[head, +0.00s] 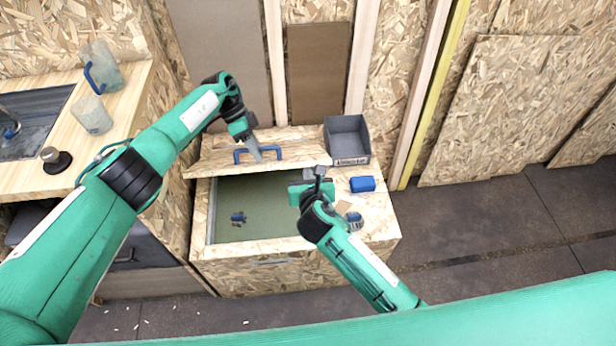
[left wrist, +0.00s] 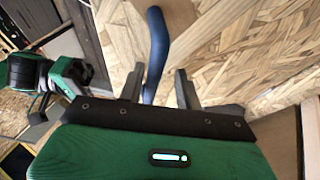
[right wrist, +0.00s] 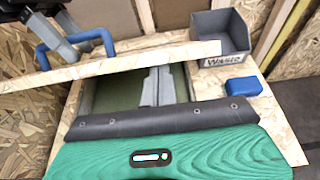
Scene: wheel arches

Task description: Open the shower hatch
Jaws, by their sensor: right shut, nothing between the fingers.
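The hatch lid (head: 222,158) is a wood-chip board with a blue handle (head: 280,153). It is raised and tilted up at the back of the box, leaving the dark green interior (head: 262,195) showing. My left gripper (head: 256,152) is at the handle. In the left wrist view the blue handle (left wrist: 156,45) lies between its two spread fingers (left wrist: 158,90), with a gap visible. My right gripper (head: 318,175) is over the right side of the opening. In the right wrist view its fingers (right wrist: 156,86) are together and empty, just below the lid's edge (right wrist: 130,66); contact is unclear.
A grey bin (head: 346,138) and a blue block (head: 362,184) sit on the box top at right. A small blue fitting (head: 238,217) lies inside the opening. A counter with a sink (head: 35,125) and clear containers (head: 93,114) is at left. The floor at right is clear.

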